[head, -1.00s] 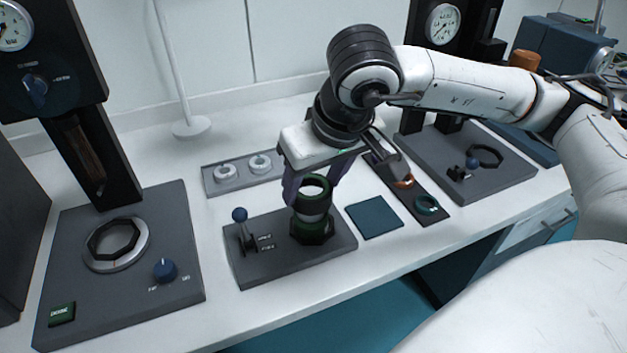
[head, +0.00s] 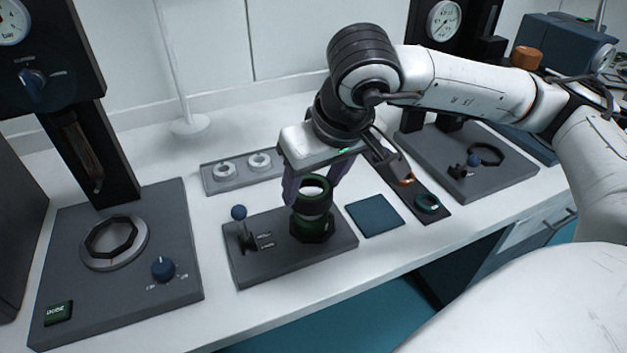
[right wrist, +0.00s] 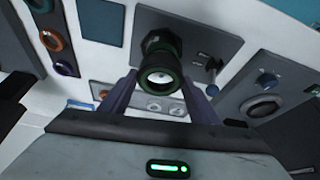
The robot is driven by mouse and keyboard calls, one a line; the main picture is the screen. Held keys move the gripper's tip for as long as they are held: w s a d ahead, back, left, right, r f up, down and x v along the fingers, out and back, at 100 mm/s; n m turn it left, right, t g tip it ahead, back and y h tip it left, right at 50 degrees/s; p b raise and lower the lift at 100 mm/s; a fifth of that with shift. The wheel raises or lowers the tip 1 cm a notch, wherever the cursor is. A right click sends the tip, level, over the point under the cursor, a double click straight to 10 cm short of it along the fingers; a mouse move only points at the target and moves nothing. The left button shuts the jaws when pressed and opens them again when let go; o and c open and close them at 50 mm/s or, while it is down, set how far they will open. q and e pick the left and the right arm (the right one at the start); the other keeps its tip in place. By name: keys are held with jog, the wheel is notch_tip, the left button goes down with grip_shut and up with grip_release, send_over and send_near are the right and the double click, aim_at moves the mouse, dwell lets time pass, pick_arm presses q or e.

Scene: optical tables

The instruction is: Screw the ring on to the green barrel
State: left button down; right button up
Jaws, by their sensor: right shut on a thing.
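The green barrel (head: 313,229) stands upright in a dark hex holder on a grey fixture plate with a blue-knobbed lever. I cannot tell how far the ring's thread is engaged. My left gripper is out of view.
A grey tray (head: 210,187) with two pale rings lies behind the fixture. A teal mat (head: 374,216) and a dark strip (head: 443,216) with coloured rings lie to its right. Gauge stations with plates stand at left (head: 80,295) and back right (head: 510,185).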

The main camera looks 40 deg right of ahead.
jog(key=shift+f+b, duration=0.1)
jog(key=shift+b, duration=0.2)
jog(key=shift+f+b, duration=0.8)
jog(key=shift+b, duration=0.2)
dwell(0.6)
jog(key=shift+b, duration=0.3)
dwell(0.8)
jog(key=shift+f+b, duration=0.15)
jog(key=shift+b, duration=0.25)
dwell(0.7)
jog(key=shift+f+b, duration=0.4)
jog(key=shift+b, duration=0.4)
dwell(0.6)
